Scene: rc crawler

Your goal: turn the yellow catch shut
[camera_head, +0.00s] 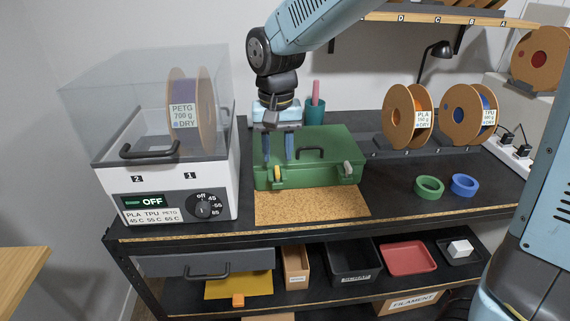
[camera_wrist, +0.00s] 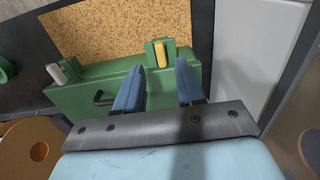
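The yellow catch (camera_head: 278,173) is on the front left of a closed green case (camera_head: 325,176) on the bench. It also shows in the wrist view (camera_wrist: 160,54), where its bar stands nearly upright in a green mount. My gripper (camera_head: 278,160) is open and empty above the catch, pointing down. In the wrist view its two blue fingers (camera_wrist: 158,70) are spread, with the catch beyond the tips and between their lines. I see no contact with the catch.
A grey catch (camera_head: 347,169) sits at the case's front right, and a black handle (camera_head: 310,151) is on the lid. A cork mat (camera_head: 310,207) lies clear in front. A white dryer (camera_head: 180,180) stands close left. Green tape (camera_head: 429,186) and blue tape (camera_head: 464,185) lie right.

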